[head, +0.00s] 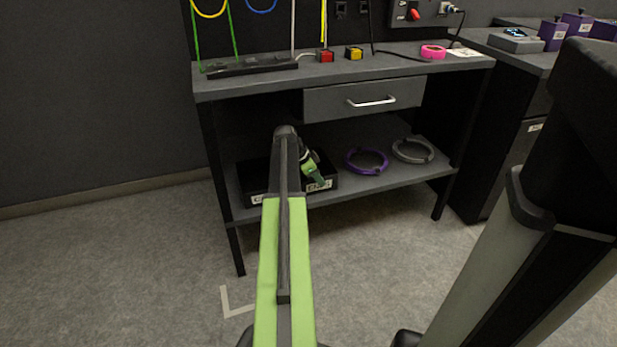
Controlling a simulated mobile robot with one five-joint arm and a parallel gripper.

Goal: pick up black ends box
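The black ends box (251,179) sits on the lower shelf of the grey workbench, toward its left end. It is a low black box with pale lettered labels on its front, partly readable. My green and dark arm crosses in front of its middle and hides part of it. The far end of my arm, with my gripper (318,181), shows small and green-black at the right part of the box. The fingers are too small to make out, and I cannot tell whether they touch the box.
A purple ring (367,168) and a grey ring (413,158) lie right of the box on the lower shelf (350,191). A closed drawer (364,100) hangs above. Bench legs bound the shelf. Open floor (110,260) lies left; a dark cabinet (507,150) stands right.

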